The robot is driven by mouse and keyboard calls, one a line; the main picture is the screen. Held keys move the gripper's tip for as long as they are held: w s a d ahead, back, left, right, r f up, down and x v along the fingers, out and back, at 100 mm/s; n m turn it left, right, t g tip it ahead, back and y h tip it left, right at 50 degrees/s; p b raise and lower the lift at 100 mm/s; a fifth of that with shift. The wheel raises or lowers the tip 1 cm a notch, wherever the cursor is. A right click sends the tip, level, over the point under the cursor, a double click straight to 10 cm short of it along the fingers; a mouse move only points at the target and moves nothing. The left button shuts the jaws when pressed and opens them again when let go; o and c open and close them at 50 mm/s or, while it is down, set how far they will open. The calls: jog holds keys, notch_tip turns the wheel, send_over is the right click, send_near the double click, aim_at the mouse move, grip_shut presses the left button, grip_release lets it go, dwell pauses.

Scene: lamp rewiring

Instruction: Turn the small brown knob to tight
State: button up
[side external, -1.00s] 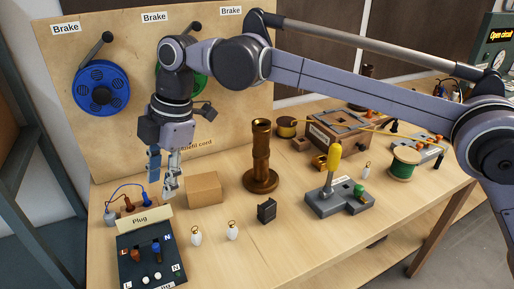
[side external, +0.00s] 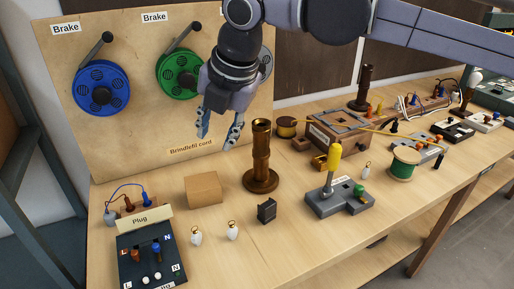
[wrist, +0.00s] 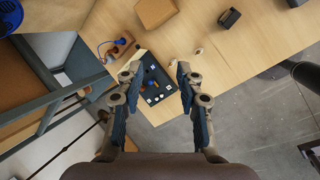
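A dark plug panel (side external: 150,268) with a "Plug" label stands at the front left, marked L and N. A small brown knob (side external: 135,255) is on its L side and a blue knob (side external: 157,247) on its N side. Behind it, a small brown block (side external: 120,211) carries another brownish knob (side external: 127,203) and a blue one. I cannot tell how tight any knob is. My gripper (side external: 217,141) is open and empty, high above the table beside the brass column. The wrist view shows the panel (wrist: 154,98) beyond my open fingers (wrist: 157,75).
A brass column (side external: 261,160) stands mid-table near a cardboard-coloured box (side external: 203,188). White bulb-like pieces (side external: 196,236) and a small black block (side external: 266,211) lie in front. A grey base with a yellow-handled lever (side external: 333,165) is to the right. Reels hang on the backboard (side external: 130,140).

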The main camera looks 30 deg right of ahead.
dwell(0.3)
jog(key=m+g+y, duration=0.3)
jog(key=m+g, duration=0.2)
jog(key=g, duration=0.1)
send_near(135, 252)
jog(key=x, duration=0.8)
jog(key=shift+f, duration=0.15)
grip_shut()
